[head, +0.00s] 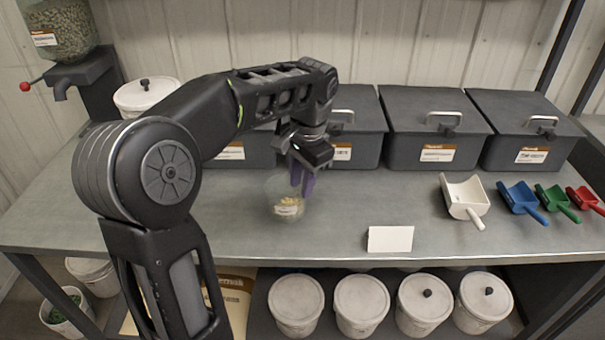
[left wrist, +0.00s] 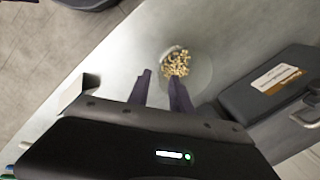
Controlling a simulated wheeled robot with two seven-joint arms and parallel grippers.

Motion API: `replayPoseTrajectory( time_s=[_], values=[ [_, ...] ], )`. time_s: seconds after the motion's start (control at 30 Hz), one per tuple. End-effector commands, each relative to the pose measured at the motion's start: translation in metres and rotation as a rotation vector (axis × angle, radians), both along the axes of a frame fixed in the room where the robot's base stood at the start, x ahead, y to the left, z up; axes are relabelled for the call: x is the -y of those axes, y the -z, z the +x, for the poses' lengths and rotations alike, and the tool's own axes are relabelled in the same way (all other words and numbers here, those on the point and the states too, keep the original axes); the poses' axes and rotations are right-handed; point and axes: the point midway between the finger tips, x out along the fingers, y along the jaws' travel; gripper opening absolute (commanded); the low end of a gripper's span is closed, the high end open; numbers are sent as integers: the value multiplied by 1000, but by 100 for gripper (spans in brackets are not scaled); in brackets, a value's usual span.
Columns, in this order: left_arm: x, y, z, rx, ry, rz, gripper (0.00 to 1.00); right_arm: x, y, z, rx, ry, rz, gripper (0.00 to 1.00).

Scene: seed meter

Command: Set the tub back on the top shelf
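A small clear tub (head: 287,204) with pale seeds in its bottom appears on or just over the grey bench top (head: 345,215), near the front. It also shows in the left wrist view (left wrist: 176,64), just beyond my fingertips. My left gripper (head: 301,186) points down with its purple fingers parted, at the tub's right rear side in the head view. The fingers (left wrist: 161,76) overlap the tub's near edge in the wrist view, and I see no clear grip on it. Contact is hard to tell because the tub is transparent. My right gripper is out of view.
Dark lidded bins (head: 437,128) line the back. Scoops in white (head: 464,198), blue (head: 520,197), green and red lie at the right. A blank white card (head: 390,239) stands at the front edge. White lidded buckets (head: 362,302) fill the shelf below. A seed dispenser (head: 62,30) stands back left.

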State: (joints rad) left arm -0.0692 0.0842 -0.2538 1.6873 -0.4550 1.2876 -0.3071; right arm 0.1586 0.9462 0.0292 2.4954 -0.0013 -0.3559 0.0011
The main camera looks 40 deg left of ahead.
Motion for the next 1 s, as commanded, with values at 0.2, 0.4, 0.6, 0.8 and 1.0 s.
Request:
replayPoseTrajectory(
  time_s=[0.2,0.4,0.6,0.8,1.0],
  values=[
    [3,-23,0,1,0,0,26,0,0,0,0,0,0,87],
    [3,-25,-1,-1,0,-1,26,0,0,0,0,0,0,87],
    [3,-25,-1,-1,0,0,26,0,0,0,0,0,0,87],
    [3,-25,-1,-1,0,0,26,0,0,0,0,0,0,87],
    [3,-25,-1,-1,0,0,41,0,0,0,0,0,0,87]
  ],
)
